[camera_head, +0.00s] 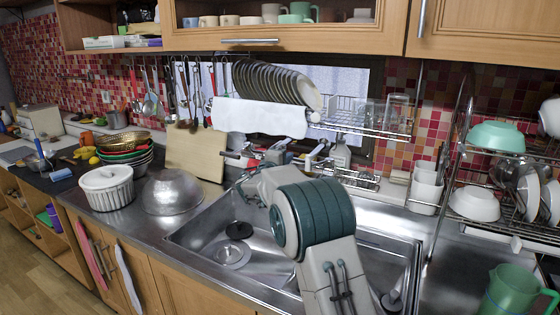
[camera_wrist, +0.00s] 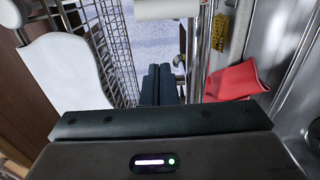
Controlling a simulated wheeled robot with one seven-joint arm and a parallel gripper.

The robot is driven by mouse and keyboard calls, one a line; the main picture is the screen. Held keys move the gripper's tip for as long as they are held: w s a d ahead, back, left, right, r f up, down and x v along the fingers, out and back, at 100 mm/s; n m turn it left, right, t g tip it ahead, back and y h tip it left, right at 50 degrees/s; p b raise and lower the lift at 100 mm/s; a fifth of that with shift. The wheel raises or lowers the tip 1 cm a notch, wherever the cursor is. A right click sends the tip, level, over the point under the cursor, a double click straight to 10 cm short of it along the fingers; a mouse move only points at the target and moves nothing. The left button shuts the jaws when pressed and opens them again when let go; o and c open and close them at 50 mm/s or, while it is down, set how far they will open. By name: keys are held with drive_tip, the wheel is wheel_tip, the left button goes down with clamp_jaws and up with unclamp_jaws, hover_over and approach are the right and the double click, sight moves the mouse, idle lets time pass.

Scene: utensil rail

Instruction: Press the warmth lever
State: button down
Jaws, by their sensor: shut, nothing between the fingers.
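My gripper (camera_wrist: 159,72) shows in the wrist view as two dark fingers side by side, closed together with nothing between them. The fingers point at a pale patterned surface, with a chrome upright bar (camera_wrist: 196,50) just to their right. In the head view my arm reaches over the sink (camera_head: 205,215) toward the cluttered wall side, and I cannot make out the fingertips there. Small fittings and handles (camera_head: 318,150) show behind my arm at the back of the sink. I cannot tell for sure which of them is the warmth lever, or whether my gripper touches it.
A rack of plates (camera_head: 270,82) and a white cloth (camera_head: 258,116) hang above the sink. A dish rack with bowls (camera_head: 497,136) stands at the right. A metal bowl (camera_head: 172,192) and white pot (camera_head: 107,188) stand left. A red cloth (camera_wrist: 232,80) lies right of my fingers.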

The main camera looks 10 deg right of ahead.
drive_tip(key=s+d, duration=0.2)
drive_tip(key=d, duration=0.1)
drive_tip(key=shift+d+p, duration=0.15)
drive_tip(key=shift+p, duration=0.25)
drive_tip(key=shift+s+f+y+b, duration=0.2)
drive_tip(key=shift+y+b, duration=0.1)
drive_tip(key=shift+b, duration=0.6)
